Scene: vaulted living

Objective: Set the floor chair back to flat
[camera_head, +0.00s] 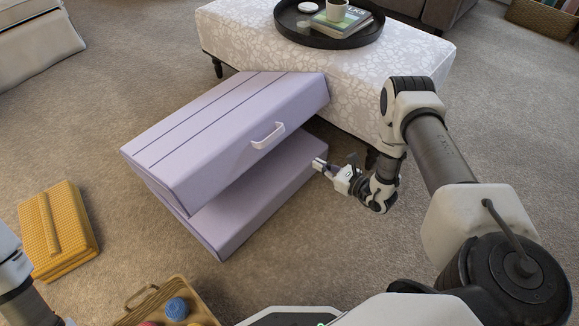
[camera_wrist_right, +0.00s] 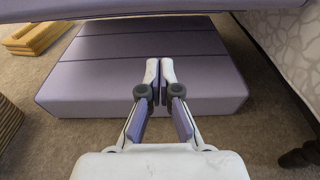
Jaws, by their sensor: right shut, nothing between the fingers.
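The lavender floor chair (camera_head: 220,125) stands on the carpet in the middle of the head view. Its upper section is tilted up over the lower section (camera_head: 265,200), with a wedge-shaped gap open towards the right. A pale handle (camera_head: 267,135) is on the upper section's right-hand side. My right gripper (camera_head: 318,164) is shut and empty beside the gap, close to the chair. In the right wrist view the gripper (camera_wrist_right: 160,66) points at the lower section (camera_wrist_right: 145,55), with the upper section's edge overhead. My left arm shows at the left edge, but its gripper is out of view.
A floral ottoman (camera_head: 330,75) with a dark round tray (camera_head: 298,34) stands right behind the chair. A yellow woven box (camera_head: 60,230) lies at left. A wooden tray with balls of yarn (camera_head: 176,308) is at the front. Carpet is free at far left.

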